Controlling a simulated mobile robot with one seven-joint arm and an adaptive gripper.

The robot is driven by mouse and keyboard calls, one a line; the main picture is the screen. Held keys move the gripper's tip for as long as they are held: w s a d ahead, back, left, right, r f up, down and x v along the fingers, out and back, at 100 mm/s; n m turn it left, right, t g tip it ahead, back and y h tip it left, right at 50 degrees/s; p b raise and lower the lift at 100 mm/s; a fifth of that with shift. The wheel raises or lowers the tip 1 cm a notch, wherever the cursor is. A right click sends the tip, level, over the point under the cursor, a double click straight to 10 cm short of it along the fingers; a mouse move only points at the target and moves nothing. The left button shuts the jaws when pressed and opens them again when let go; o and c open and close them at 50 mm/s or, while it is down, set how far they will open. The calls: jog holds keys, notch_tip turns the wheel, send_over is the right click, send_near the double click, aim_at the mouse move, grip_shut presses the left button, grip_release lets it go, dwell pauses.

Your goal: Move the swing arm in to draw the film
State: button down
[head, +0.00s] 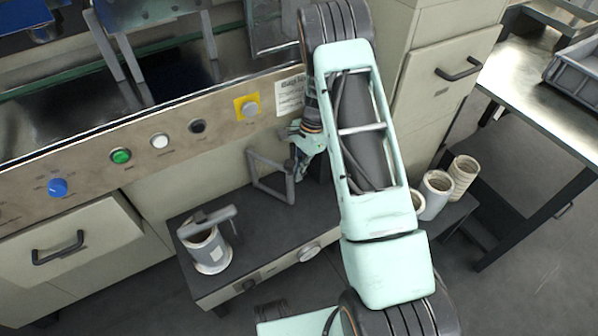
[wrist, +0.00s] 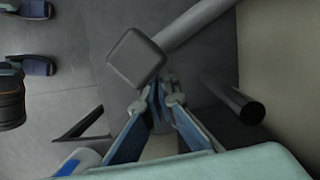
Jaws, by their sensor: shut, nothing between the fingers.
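The swing arm, a grey bent bar frame (head: 291,188), stands on the dark shelf below the control panel in the head view. In the wrist view a grey bar with a square end (wrist: 136,58), which looks like part of it, lies just beyond my fingertips. My gripper (head: 301,150) is beside the frame at its upper right, partly hidden by my arm. In the wrist view my gripper (wrist: 160,92) is shut and empty, its blue fingers together close to the square end. Contact cannot be told. A pale film roll (head: 209,254) sits under a grey bracket on the shelf's left.
The control panel (head: 180,142) has a green button (head: 121,156), a blue knob (head: 57,187) and a yellow-backed button (head: 247,107). Several pale rolls (head: 436,193) stand right of my arm. A metal table (head: 540,100) is at the right. A dark tube (wrist: 246,107) shows in the wrist view.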

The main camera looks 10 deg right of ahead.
jog(key=shift+s, duration=0.1)
jog(key=s+a+m+t+p, duration=0.2)
jog(key=s+a+m+p, duration=0.1)
jog(key=s+a+m, duration=0.3)
jog(key=a+m, duration=0.2)
jog(key=a, duration=0.1)
jog(key=shift+s+a+m, duration=0.3)
jog(key=shift+s, duration=0.1)
jog(key=shift+a, duration=0.2)
dwell(0.4)
jog(key=shift+r+p, duration=0.15)
jog(key=shift+p, duration=0.2)
